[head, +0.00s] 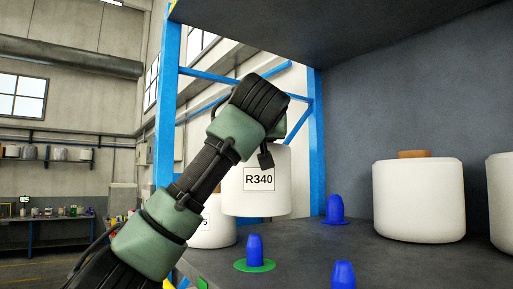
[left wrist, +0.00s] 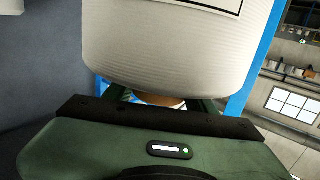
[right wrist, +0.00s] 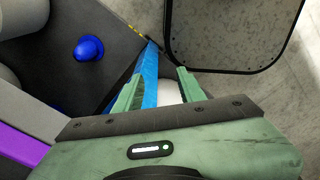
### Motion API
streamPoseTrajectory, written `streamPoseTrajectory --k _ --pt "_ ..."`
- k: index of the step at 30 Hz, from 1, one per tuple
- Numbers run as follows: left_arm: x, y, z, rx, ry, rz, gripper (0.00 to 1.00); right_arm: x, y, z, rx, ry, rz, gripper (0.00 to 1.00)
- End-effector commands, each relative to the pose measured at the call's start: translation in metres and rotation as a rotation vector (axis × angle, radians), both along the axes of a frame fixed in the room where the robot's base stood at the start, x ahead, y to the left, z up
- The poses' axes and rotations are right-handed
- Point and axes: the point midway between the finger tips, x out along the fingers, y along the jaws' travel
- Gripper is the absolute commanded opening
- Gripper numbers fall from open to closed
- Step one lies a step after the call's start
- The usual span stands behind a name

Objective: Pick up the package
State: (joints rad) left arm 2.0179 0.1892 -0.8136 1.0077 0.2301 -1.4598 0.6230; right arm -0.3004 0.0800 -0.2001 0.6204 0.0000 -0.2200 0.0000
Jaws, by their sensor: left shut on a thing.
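The package, a white yarn bobbin labelled R340 (head: 257,190), hangs upright from my left gripper (head: 268,158), its base appearing just above the shelf. In the left wrist view the bobbin (left wrist: 180,45) fills the upper middle, and my left gripper (left wrist: 155,102) is shut on its brown core tube, mostly hidden. My right gripper (right wrist: 160,88) shows only in the right wrist view. Its fingers are apart, with nothing held between them; a white shape lies beyond.
A blue peg on a green disc (head: 254,252) stands in front of the bobbin. Bare blue pegs stand at the back (head: 335,210) and front (head: 343,275). Another bobbin (head: 212,228) is partly hidden at left. White bobbins (head: 418,205) stand at right. A blue post (head: 166,110) bounds the shelf.

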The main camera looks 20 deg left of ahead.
Motion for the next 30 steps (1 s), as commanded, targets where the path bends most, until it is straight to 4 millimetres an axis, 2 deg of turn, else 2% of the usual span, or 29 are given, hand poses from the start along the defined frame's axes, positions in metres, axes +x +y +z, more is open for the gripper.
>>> streamPoseTrajectory --k 13,22,30 --pt "-0.049 -0.017 0.0 0.001 -0.013 -0.004 0.0 0.0 0.0 -0.036 0.0 0.0 0.0 0.4" --pt "-0.112 -0.038 -0.001 0.001 -0.016 -0.005 0.0 0.0 0.0 -0.072 -0.001 0.0 0.0 0.4" --pt "-0.156 -0.052 0.002 0.001 -0.012 -0.003 0.0 0.0 -0.001 -0.088 -0.001 0.0 0.0 0.4"
